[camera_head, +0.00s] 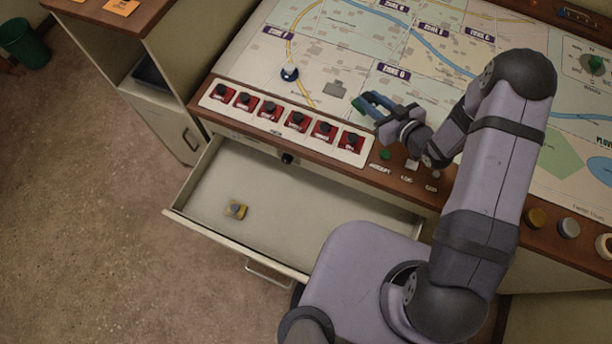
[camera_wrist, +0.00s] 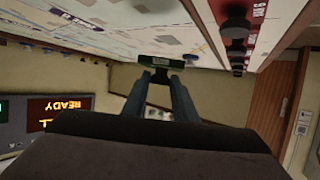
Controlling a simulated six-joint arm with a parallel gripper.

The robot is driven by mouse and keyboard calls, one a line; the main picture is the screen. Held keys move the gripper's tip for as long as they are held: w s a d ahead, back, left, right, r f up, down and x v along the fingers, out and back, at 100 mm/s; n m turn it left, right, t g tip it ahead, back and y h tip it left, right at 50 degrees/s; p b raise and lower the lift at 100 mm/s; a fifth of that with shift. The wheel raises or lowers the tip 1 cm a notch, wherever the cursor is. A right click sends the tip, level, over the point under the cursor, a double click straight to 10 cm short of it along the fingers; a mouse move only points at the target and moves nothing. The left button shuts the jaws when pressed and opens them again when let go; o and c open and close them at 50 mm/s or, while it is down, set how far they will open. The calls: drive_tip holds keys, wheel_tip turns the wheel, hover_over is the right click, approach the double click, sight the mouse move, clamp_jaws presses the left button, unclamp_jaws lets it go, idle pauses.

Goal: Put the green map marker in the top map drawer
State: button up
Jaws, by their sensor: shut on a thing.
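My gripper (camera_head: 368,104) is over the near edge of the map, above and behind the right end of the red switch row. It is shut on the green map marker (camera_head: 358,105), which is mostly hidden by the fingers. In the wrist view the dark green marker (camera_wrist: 162,62) sits between the fingertips. The top map drawer (camera_head: 300,190) is pulled open below the console's front edge.
A blue marker (camera_head: 289,73) stands on the map (camera_head: 340,60). The red switch panel (camera_head: 283,122) and a green button (camera_head: 385,154) line the console's front edge, between the map and the drawer. My forearm covers the map's right part.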

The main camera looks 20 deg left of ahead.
drive_tip(key=s+d+f+n+g+y, duration=0.1)
drive_tip(key=s+d+f+n+g, duration=0.15)
drive_tip(key=s, duration=0.65)
drive_tip(key=s+d+f+n+g+y, duration=0.1)
drive_tip(key=s+d+n+g+y, duration=0.15)
drive_tip(key=s, duration=0.75)
drive_tip(key=s+a+f+n+g+b, duration=0.1)
drive_tip(key=s+f+n+g+b, duration=0.1)
drive_tip(key=s+f+b, duration=0.6)
drive_tip(key=s+a+f+n+g+h+b, duration=0.1)
drive_tip(key=s+f+n+g+b, duration=0.2)
drive_tip(key=s+f+b, duration=0.5)
drive_tip(key=shift+s+a+f+g+b, duration=0.15)
drive_tip(key=shift+f+g+b, duration=0.45)
drive_tip(key=shift+f+b, duration=3.2)
wheel_tip(320, 180, up, 3)
drive_tip(key=b, duration=0.2)
drive_tip(key=shift+b, duration=0.3)
drive_tip(key=shift+f, duration=0.15)
drive_tip(key=shift+f+b, duration=0.5)
drive_tip(key=shift+f, duration=4.4)
drive_tip(key=shift+f, duration=0.1)
